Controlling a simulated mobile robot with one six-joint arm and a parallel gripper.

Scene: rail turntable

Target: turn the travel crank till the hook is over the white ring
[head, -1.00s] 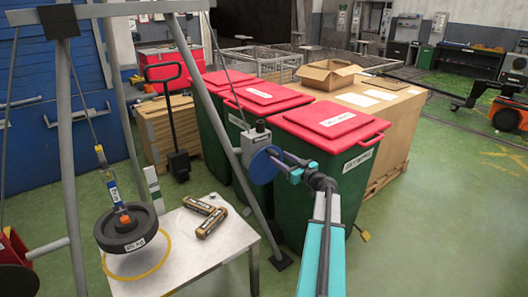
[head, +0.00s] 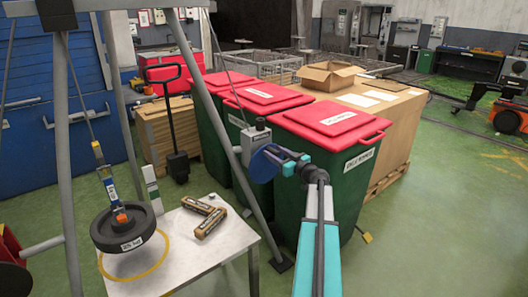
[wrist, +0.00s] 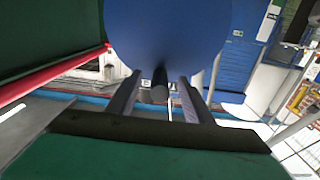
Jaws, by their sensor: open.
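The travel crank is a blue disc (head: 262,165) on a grey gearbox (head: 256,143) fixed to the gantry leg. My gripper (head: 281,163) is at the disc's right side. In the wrist view the disc (wrist: 168,35) fills the top, and a grey handle peg (wrist: 160,88) lies between my two open fingers (wrist: 160,100). I cannot tell whether they touch it. The orange hook (head: 122,218) hangs at the left, with a black round weight (head: 120,232) on it. Below the weight, a yellow ring (head: 158,263) lies on the white table (head: 205,252). I make out no white ring.
Green bins with red lids (head: 330,118) stand close behind my gripper. Green floor is free at the right (head: 450,220).

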